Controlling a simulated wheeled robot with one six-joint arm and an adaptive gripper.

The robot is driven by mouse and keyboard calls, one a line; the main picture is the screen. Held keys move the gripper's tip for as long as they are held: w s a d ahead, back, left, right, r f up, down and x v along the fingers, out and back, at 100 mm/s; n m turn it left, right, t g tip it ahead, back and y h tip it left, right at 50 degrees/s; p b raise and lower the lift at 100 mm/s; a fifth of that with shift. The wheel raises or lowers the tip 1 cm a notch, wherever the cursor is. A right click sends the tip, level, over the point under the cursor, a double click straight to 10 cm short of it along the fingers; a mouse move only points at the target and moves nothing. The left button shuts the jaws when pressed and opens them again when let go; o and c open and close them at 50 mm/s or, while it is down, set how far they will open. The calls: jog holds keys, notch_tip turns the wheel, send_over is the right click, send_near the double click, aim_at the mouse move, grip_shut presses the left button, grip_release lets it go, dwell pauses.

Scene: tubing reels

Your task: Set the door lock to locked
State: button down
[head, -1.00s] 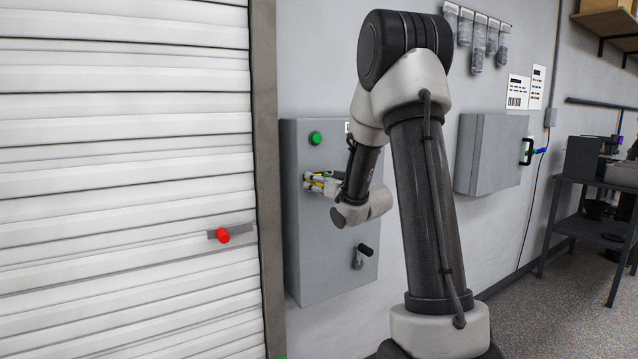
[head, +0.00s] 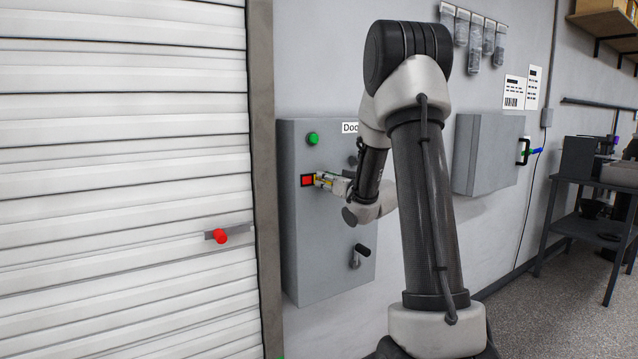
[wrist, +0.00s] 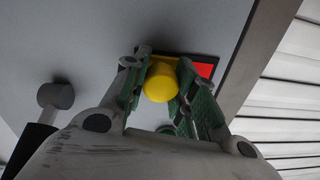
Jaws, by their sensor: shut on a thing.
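A grey control box (head: 309,255) hangs on the wall beside the white shutter door. On its face is a lock control: a dark plate with a red patch (head: 307,181) showing at the left. The yellow knob of this control (wrist: 160,82) sits between my fingers in the wrist view, beside the red patch (wrist: 204,70). My gripper (head: 318,180) is shut on the yellow knob, fingers on both sides of it. My gripper also fills the wrist view (wrist: 162,90). The rest of the plate is hidden behind my fingers.
A green button (head: 313,139) sits above the lock control and a black-handled lever (head: 361,253) below it. A red knob (head: 220,236) is on the shutter door (head: 120,140). A second grey box (head: 484,153) hangs to the right.

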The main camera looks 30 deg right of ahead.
jog(key=shift+d+r, duration=0.1)
jog(key=shift+d, duration=0.05)
jog(key=c, duration=1.1)
grip_release()
jog(key=shift+d, duration=0.1)
jog(key=s, duration=1.2)
jog(key=shift+d, duration=0.4)
